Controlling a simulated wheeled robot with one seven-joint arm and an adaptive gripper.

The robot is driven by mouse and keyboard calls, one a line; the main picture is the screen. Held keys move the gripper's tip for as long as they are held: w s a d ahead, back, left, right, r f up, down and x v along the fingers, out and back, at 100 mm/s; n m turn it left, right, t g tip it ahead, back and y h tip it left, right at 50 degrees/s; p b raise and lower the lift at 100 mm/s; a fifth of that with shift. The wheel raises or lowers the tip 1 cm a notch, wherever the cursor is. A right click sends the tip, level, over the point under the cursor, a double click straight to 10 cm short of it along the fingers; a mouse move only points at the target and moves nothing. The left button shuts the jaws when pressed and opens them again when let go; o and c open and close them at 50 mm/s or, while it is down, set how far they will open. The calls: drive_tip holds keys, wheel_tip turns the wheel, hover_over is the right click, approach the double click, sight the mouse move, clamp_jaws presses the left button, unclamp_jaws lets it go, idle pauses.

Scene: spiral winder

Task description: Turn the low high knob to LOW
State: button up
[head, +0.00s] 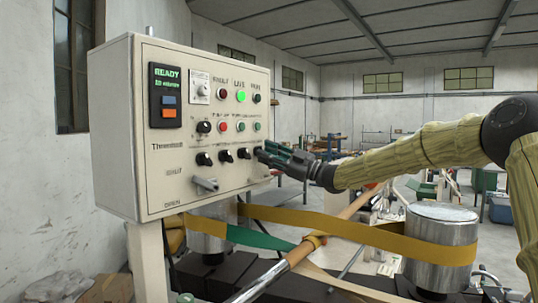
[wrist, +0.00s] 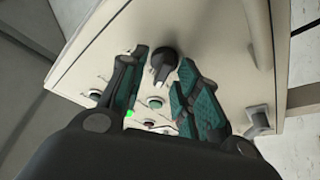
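A pale control panel (head: 145,140) stands at the left in the head view, with several black knobs in a row. My gripper (head: 264,153) is at the right end of that row, and the knob there is mostly hidden by the fingers. In the wrist view a black knob with a pale pointer mark (wrist: 163,63) sits between the tips of my gripper (wrist: 164,57). The green-padded fingers are spread on either side of it, with gaps showing, so the gripper looks open. I cannot read the label by this knob.
A lit green lamp (head: 240,97), other lamps and a READY display (head: 165,95) are on the panel. A grey lever switch (head: 205,185) sticks out below the knob row. Yellow bands and a metal drum (head: 440,265) are in front, below my arm.

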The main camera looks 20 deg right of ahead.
drive_tip(key=shift+s, duration=0.1)
drive_tip(key=v, duration=1.2)
idle(0.4)
